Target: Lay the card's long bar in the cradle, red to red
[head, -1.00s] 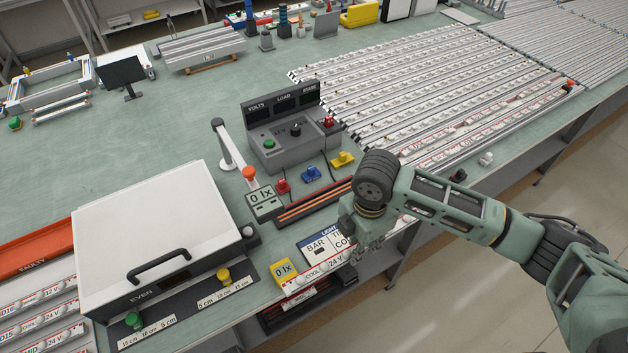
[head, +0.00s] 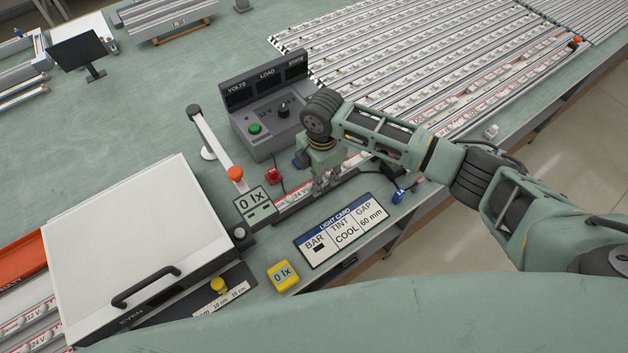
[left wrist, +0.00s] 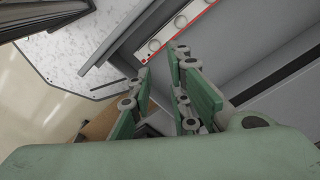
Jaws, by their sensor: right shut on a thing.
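The light card (head: 341,236) lies on the bench and reads BAR with a dark bar symbol, TINT COOL, GAP 60 mm. A white lamp bar (head: 299,194) marked 24 V lies along the dark cradle (head: 285,212) in front of the control box. My right gripper (head: 324,188) is shut on this bar from above, near its middle. The fingers hide part of it, and I cannot tell whether it is fully seated. A red clip (head: 273,176) stands behind the cradle. My left gripper (left wrist: 160,100) is open and empty in the left wrist view.
The control box (head: 265,110) stands behind the cradle. A grey 0 lx meter (head: 256,204) is at its left end. A blue plug (head: 398,195) lies at right. Lamp bars (head: 430,80) fill the back right.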

